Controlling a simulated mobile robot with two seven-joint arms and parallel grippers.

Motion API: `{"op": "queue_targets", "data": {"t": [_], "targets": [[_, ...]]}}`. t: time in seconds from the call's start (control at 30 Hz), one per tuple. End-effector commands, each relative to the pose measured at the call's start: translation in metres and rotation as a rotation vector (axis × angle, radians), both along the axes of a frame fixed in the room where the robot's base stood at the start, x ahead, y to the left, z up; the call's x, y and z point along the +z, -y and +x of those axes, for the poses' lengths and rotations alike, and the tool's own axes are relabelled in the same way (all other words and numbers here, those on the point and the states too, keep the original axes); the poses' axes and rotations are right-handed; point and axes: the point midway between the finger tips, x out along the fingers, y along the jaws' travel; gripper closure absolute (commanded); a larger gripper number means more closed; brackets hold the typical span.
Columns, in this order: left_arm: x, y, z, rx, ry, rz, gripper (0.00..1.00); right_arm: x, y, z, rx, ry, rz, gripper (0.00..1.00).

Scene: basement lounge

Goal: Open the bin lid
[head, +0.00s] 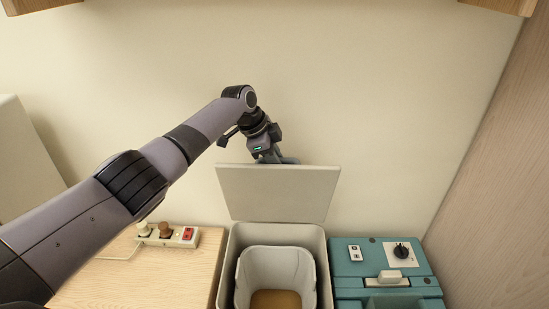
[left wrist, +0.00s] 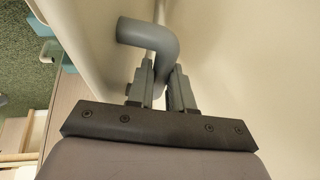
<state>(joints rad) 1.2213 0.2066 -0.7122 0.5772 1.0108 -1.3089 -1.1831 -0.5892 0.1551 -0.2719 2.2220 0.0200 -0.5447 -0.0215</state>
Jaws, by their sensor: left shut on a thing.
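The bin (head: 229,262) is a pale grey box with its top open; a lighter inner bucket (head: 277,258) with a tan bottom shows inside. Its lid (head: 278,192) stands raised, nearly upright, at the back edge of the bin. A grey bent-tube handle (left wrist: 152,38) shows in the left wrist view; in the head view only a bit of it shows above the lid's top edge. My left gripper (head: 268,157) is behind the top of the lid, with its fingers (left wrist: 160,82) shut on the handle. My right gripper is not in view.
A teal case (head: 345,271) with a dial stands close to the right of the bin. A wooden cabinet top (head: 130,275) with a power strip (head: 168,236) is on the left, under my left arm. The wall (head: 400,120) is close behind the lid.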

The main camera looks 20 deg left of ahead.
Motion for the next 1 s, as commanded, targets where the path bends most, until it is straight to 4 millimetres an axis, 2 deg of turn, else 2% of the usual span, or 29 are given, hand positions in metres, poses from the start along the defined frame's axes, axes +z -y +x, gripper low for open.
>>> {"op": "queue_targets", "data": {"t": [0.03, 0.07, 0.1, 0.17, 0.57, 0.77, 1.0], "targets": [[-0.01, -0.004, -0.004, 0.007, -0.019, 0.009, 1.0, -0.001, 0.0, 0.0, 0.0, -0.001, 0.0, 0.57], [-0.01, -0.004, -0.004, 0.007, -0.019, 0.009, 1.0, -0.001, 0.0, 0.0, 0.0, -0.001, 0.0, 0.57], [-0.01, -0.004, -0.004, 0.007, -0.019, 0.009, 0.73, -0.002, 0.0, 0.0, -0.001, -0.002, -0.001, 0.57], [-0.01, -0.004, -0.003, 0.007, -0.019, 0.008, 0.54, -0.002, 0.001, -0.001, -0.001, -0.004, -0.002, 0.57], [0.0, -0.003, -0.003, 0.003, -0.008, 0.002, 0.54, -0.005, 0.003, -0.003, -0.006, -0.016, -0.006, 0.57], [0.019, -0.01, -0.008, 0.005, -0.008, 0.002, 0.54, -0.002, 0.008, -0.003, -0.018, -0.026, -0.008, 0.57], [0.047, -0.02, -0.017, 0.005, -0.008, 0.003, 0.54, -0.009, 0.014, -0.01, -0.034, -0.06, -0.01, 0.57]]}}
